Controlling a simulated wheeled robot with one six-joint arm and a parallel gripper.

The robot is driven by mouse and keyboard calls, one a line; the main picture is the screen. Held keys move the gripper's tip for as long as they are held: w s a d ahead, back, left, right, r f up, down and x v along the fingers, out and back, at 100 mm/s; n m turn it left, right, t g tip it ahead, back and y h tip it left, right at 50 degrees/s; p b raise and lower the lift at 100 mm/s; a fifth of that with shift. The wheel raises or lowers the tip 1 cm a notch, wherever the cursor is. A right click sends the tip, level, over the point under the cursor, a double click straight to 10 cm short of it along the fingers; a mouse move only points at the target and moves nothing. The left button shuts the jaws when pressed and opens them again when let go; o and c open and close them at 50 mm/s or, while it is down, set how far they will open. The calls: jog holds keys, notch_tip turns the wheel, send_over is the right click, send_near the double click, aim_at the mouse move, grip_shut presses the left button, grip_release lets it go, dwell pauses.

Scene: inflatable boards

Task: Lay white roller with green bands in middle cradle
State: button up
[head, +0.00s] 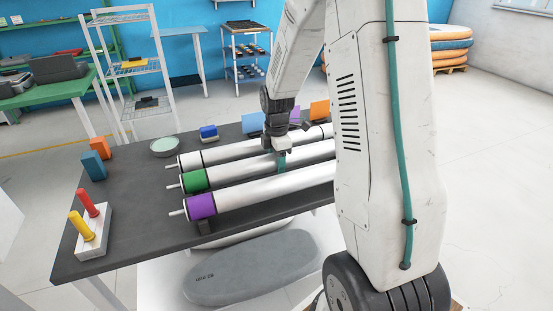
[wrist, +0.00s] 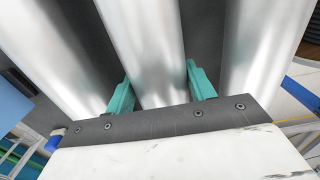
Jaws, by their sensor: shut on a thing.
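The white roller with a green band (head: 240,176) lies level between two other rollers on the dark table. Its green left end (head: 194,182) is in plain view, and its right end is hidden behind my arm. My gripper (head: 281,161) points down and is shut on this roller around its middle. In the wrist view, the teal fingers of my gripper (wrist: 160,92) stand on either side of the roller (wrist: 150,50). The middle cradle is hidden under the rollers, so I cannot tell whether the roller touches it.
A roller with a purple band (head: 262,193) lies in front and a roller with a black ring (head: 230,150) behind, both close by.

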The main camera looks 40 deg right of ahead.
jog(key=shift+f, duration=0.1)
jog(key=o, duration=1.6)
jog(key=shift+o, duration=0.2)
notch_tip(320, 180, up, 8)
jog(key=shift+f, duration=0.1)
